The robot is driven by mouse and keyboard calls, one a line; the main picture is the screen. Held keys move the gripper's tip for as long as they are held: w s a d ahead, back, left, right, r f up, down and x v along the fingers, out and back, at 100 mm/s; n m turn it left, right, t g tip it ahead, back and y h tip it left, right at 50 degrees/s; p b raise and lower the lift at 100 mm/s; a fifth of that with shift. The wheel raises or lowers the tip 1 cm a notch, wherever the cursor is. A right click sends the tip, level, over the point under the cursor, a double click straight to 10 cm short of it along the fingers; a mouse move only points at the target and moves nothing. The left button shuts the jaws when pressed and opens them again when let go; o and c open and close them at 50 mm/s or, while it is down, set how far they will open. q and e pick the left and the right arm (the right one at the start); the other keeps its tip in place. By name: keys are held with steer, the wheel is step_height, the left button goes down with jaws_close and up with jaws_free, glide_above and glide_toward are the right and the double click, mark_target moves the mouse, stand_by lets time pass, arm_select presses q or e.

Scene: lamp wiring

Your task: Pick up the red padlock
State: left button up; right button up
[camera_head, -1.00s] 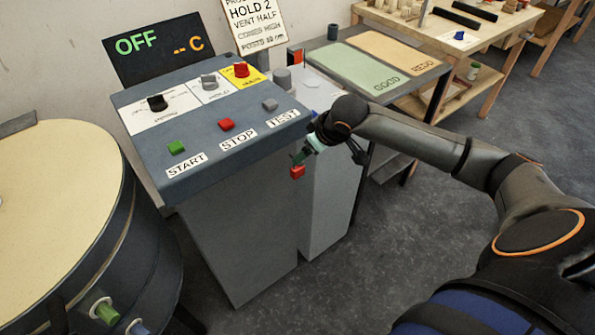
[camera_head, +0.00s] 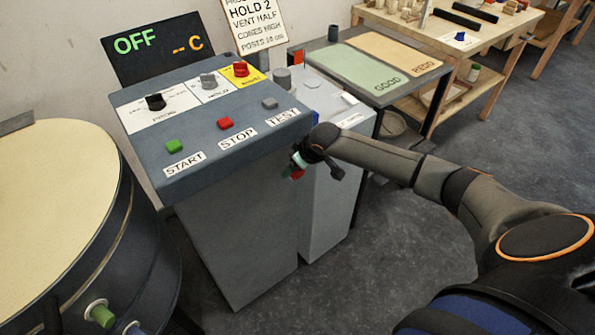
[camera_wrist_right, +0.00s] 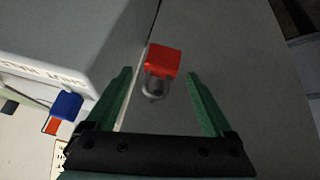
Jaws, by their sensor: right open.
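The red padlock (camera_wrist_right: 164,60) shows in the right wrist view, with its grey shackle (camera_wrist_right: 153,84) toward me, against the grey side of the console. My right gripper (camera_wrist_right: 166,84) is open, with its two green fingers on either side of the shackle. The red body lies just beyond the fingertips. I cannot tell whether either finger touches it. In the head view the padlock (camera_head: 298,175) is a small red patch, mostly hidden by my right gripper (camera_head: 291,170) at the console's front right edge. My left gripper is not in view.
The grey console (camera_head: 222,113) carries knobs and START, STOP and TEST buttons. A narrower grey cabinet (camera_head: 328,170) stands beside it. A blue block (camera_wrist_right: 67,105) shows at left in the wrist view. A round drum (camera_head: 60,190) stands at left. Floor at right is clear.

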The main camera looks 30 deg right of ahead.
jaws_close()
stand_by(0.7)
